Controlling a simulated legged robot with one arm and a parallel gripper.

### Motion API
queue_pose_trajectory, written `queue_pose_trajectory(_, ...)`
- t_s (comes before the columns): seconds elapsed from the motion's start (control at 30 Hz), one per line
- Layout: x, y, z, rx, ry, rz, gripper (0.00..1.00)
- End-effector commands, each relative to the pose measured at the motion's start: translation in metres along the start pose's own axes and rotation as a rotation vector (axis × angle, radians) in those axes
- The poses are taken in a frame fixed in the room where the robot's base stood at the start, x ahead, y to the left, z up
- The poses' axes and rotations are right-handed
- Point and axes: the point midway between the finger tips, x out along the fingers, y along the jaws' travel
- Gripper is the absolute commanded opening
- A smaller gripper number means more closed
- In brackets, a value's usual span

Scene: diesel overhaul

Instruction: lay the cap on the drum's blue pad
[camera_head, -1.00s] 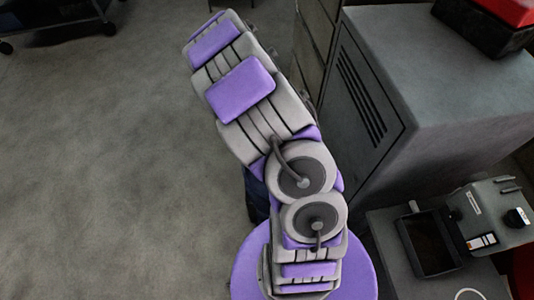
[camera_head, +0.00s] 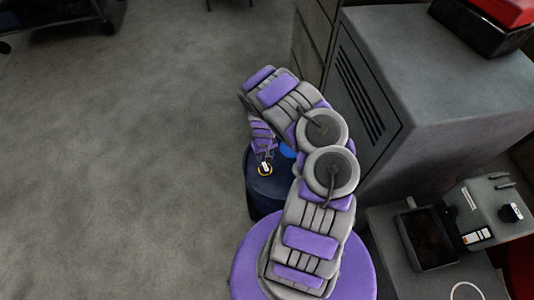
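My gripper (camera_head: 265,163) points down over the left part of the drum top. A small white piece with a yellow rim, likely the cap (camera_head: 265,170), is right at the fingertips, left of and nearer than the blue patch. It is too small to tell whether the fingers grip it or whether it touches the drum.
A grey cabinet (camera_head: 439,75) with a vented side stands close to the right of my arm. A bench with a dark tray (camera_head: 428,239) and a grey device (camera_head: 490,213) is at the lower right.

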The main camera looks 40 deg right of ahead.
Motion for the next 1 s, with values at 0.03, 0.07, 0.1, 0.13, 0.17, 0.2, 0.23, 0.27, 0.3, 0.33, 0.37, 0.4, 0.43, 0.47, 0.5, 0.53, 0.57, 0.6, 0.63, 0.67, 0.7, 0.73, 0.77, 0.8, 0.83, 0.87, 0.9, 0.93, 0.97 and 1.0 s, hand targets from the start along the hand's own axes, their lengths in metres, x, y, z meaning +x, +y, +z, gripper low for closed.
queue_pose_trajectory(0.03,0.004,0.000,0.000,-0.001,0.000,0.001,0.43)
queue_pose_trajectory(0.07,0.006,0.001,0.000,0.000,0.000,0.000,0.43)
queue_pose_trajectory(0.1,0.010,0.002,0.000,0.000,-0.001,-0.001,0.43)
queue_pose_trajectory(0.13,0.012,0.002,-0.001,0.000,-0.001,-0.002,0.43)
queue_pose_trajectory(0.17,0.015,0.003,-0.001,0.000,-0.002,-0.004,0.43)
queue_pose_trajectory(0.2,0.019,0.005,-0.001,0.000,-0.002,-0.006,0.43)
queue_pose_trajectory(0.23,0.022,0.005,-0.001,0.000,-0.003,-0.007,0.43)
queue_pose_trajectory(0.27,0.025,0.005,-0.001,-0.001,-0.003,-0.007,0.43)
queue_pose_trajectory(0.3,0.029,0.006,-0.002,-0.001,-0.003,-0.008,0.43)
queue_pose_trajectory(0.33,0.033,0.007,-0.002,-0.001,-0.003,-0.009,0.43)
queue_pose_trajectory(0.37,0.036,0.007,-0.002,-0.001,-0.003,-0.009,0.43)
queue_pose_trajectory(0.4,0.040,0.008,-0.002,0.000,-0.003,-0.009,0.43)
queue_pose_trajectory(0.43,0.043,0.007,-0.002,0.000,-0.002,-0.009,0.43)
queue_pose_trajectory(0.47,0.045,0.007,-0.002,-0.001,-0.002,-0.009,0.43)
queue_pose_trajectory(0.5,0.049,0.006,-0.002,-0.001,-0.002,-0.008,0.43)
queue_pose_trajectory(0.53,0.052,0.005,-0.002,-0.001,-0.001,-0.007,0.43)
queue_pose_trajectory(0.57,0.055,0.005,-0.002,-0.001,-0.001,-0.006,0.43)
queue_pose_trajectory(0.6,0.058,0.005,-0.002,-0.001,-0.001,-0.005,0.43)
queue_pose_trajectory(0.63,0.061,0.004,-0.002,-0.001,0.000,-0.004,0.43)
queue_pose_trajectory(0.67,0.063,0.003,-0.002,0.000,0.000,-0.003,0.43)
queue_pose_trajectory(0.7,0.066,0.001,-0.001,0.000,-0.002,-0.004,0.43)
queue_pose_trajectory(0.73,0.069,0.001,0.000,-0.001,-0.003,-0.003,0.43)
queue_pose_trajectory(0.77,0.072,0.000,0.000,-0.002,-0.004,-0.003,0.43)
queue_pose_trajectory(0.8,0.076,0.000,0.001,-0.001,-0.004,-0.003,0.43)
queue_pose_trajectory(0.83,0.078,0.000,0.000,0.000,-0.003,-0.003,0.43)
queue_pose_trajectory(0.87,0.080,0.001,0.000,0.000,-0.003,-0.002,0.43)
queue_pose_trajectory(0.9,0.083,0.002,0.000,0.000,-0.002,-0.003,0.43)
queue_pose_trajectory(0.93,0.084,0.002,-0.001,0.000,-0.002,-0.004,0.43)
queue_pose_trajectory(0.97,0.085,0.003,-0.001,-0.001,-0.002,-0.004,0.43)
queue_pose_trajectory(1.0,0.087,0.004,-0.001,0.000,-0.002,-0.005,0.43)
